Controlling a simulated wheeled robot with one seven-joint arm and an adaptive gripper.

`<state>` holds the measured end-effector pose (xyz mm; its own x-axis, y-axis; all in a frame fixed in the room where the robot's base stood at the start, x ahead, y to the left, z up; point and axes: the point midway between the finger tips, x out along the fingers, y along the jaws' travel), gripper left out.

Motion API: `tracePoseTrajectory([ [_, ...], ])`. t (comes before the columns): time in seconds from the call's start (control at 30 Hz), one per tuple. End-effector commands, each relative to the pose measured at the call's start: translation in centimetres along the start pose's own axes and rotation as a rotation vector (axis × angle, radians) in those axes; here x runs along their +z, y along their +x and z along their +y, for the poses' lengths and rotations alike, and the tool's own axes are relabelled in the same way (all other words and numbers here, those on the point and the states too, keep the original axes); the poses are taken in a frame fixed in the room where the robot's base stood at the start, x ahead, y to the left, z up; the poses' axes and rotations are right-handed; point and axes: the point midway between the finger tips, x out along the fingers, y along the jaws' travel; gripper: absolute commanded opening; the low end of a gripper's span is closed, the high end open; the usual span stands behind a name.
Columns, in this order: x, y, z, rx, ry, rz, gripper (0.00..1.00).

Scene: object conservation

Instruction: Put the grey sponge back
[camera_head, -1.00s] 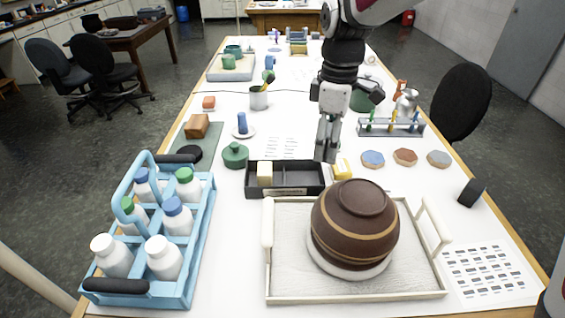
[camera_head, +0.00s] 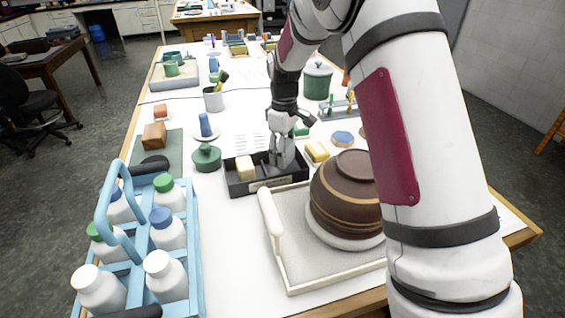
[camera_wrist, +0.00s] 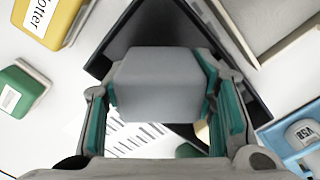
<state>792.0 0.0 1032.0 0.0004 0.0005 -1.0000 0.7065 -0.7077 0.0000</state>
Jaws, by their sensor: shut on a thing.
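My gripper (camera_head: 284,160) is shut on the grey sponge (camera_wrist: 158,85), a pale grey block with its sides between the teal-lined fingers in the wrist view. In the head view the fingers hide most of the sponge. My gripper is at the right part of the black divided tray (camera_head: 263,187), whose dark walls (camera_wrist: 119,38) also show around the sponge in the wrist view. I cannot tell whether the sponge touches the tray floor. A cream block (camera_head: 245,168) sits in the tray's left compartment.
A yellow labelled block (camera_head: 317,152) lies right of the black tray. A white tray (camera_head: 330,279) with a brown bowl (camera_head: 340,205) stands in front.

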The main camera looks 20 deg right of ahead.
Motion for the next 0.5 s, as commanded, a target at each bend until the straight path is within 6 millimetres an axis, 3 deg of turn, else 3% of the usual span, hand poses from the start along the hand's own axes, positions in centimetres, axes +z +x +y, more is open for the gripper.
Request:
tracePoseTrajectory([
  [0.3,0.1,3.6,-0.1,-0.002,-0.001,-0.003,0.25],
  [0.5,0.0,3.7,0.0,0.001,-0.001,0.000,0.25],
])
